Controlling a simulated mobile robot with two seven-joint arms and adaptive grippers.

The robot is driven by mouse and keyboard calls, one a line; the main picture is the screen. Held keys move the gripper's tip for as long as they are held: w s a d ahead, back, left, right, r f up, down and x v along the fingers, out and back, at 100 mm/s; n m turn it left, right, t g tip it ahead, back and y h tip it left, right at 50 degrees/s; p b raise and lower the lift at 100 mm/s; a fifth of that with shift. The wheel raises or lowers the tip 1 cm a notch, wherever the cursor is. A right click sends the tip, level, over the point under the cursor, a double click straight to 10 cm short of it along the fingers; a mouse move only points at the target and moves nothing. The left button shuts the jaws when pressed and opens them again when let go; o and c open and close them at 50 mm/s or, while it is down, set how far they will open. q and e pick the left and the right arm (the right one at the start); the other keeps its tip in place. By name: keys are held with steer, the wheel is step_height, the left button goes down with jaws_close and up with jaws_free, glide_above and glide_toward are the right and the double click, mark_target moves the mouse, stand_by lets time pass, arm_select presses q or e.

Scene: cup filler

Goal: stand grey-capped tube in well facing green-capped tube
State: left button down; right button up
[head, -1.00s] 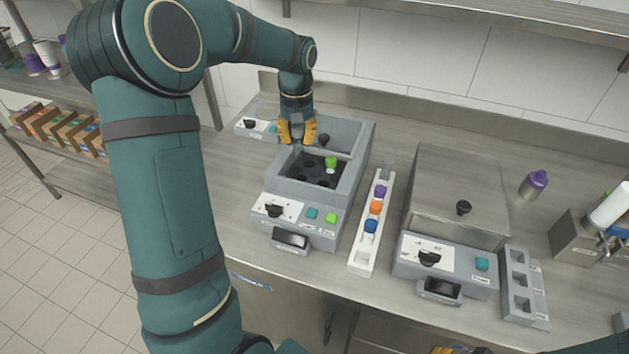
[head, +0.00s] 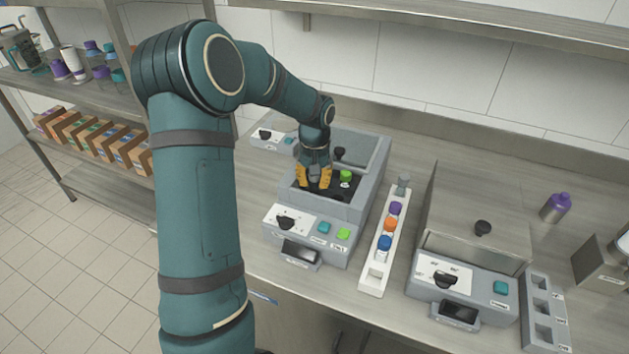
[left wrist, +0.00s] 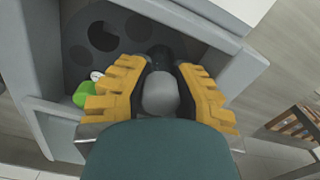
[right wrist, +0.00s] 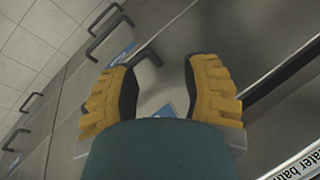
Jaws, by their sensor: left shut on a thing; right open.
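My left gripper (head: 313,182) is down inside the open centrifuge's bowl, left of the green-capped tube (head: 346,176). In the left wrist view it is shut on the grey-capped tube, whose rounded grey cap (left wrist: 160,97) shows between the yellow fingers. The tube's lower end is hidden, so I cannot tell whether it is in a well. The dark rotor (left wrist: 125,45) has several round wells, some empty. The green cap (left wrist: 84,94) shows beside the left finger. My right gripper (right wrist: 160,85) is open and empty over the floor and cabinet fronts.
A white rack (head: 372,284) right of the centrifuge (head: 270,243) holds purple, orange, blue and grey capped items. The centrifuge's lid (head: 368,150) is raised at the back. A water bath (head: 470,215), a grey block (head: 545,310) and a purple-capped bottle (head: 555,207) stand further right.

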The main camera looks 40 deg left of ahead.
arm_select(q)
steer(key=shift+r, duration=0.1)
steer(key=shift+f+b, duration=0.3)
steer(key=shift+f, duration=0.2)
steer(key=shift+f, duration=0.1)
steer(key=c, duration=1.2)
jaws_free()
steer(key=shift+r+p, duration=0.3)
steer(key=shift+r, duration=0.2)
step_height(320, 180, up, 12)
steer(key=shift+w+r+p, duration=0.1)
steer(key=shift+r+p, duration=0.05)
steer(key=shift+p, duration=1)
